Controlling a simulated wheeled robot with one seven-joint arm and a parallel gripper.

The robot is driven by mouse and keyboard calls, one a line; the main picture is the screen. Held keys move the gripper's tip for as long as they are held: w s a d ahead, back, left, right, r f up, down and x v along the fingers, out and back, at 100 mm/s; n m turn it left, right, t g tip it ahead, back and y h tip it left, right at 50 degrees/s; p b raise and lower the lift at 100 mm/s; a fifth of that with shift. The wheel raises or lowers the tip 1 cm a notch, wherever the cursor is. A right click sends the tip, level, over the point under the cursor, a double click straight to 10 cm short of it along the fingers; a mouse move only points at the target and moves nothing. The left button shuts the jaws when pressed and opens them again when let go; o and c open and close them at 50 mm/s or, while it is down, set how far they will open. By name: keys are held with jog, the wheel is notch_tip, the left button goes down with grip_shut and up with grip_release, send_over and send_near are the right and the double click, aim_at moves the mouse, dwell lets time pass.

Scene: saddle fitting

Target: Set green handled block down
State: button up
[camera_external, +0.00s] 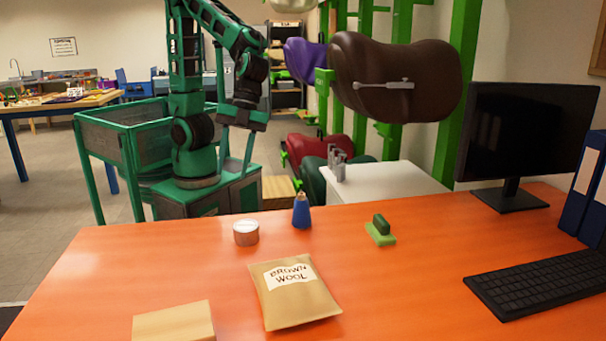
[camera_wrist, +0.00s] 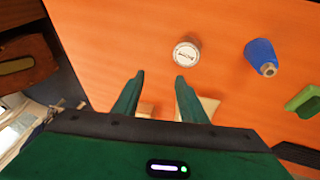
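The green handled block (camera_external: 381,238) sits upright on the orange table (camera_external: 200,265), right of its middle, with its dark green handle on top. It also shows at the right edge of the wrist view (camera_wrist: 303,101), partly cut off. My gripper (camera_external: 236,165) is on the far side of the table, left of the block and well apart from it. In the wrist view its two fingers (camera_wrist: 160,80) are spread with nothing held between them.
A round tin (camera_external: 246,232) and a blue bottle (camera_external: 301,211) stand near the table's far edge. A brown wool packet (camera_external: 293,302) and a tan block (camera_external: 174,323) lie nearer. A monitor (camera_external: 525,135) and keyboard (camera_external: 540,285) occupy the right. Table around the green block is clear.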

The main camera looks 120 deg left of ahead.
jog(key=s+a+n+y, duration=0.1)
jog(key=s+y, duration=0.1)
jog(key=s, duration=0.7)
jog(key=s+a+r+n+y, duration=0.1)
jog(key=s+a+y, duration=0.1)
jog(key=s, duration=0.8)
jog(key=shift+a+r+n+y, duration=0.2)
jog(key=shift+a+n+y, duration=0.1)
jog(key=shift+n+y, duration=0.15)
jog(key=shift+w, duration=0.1)
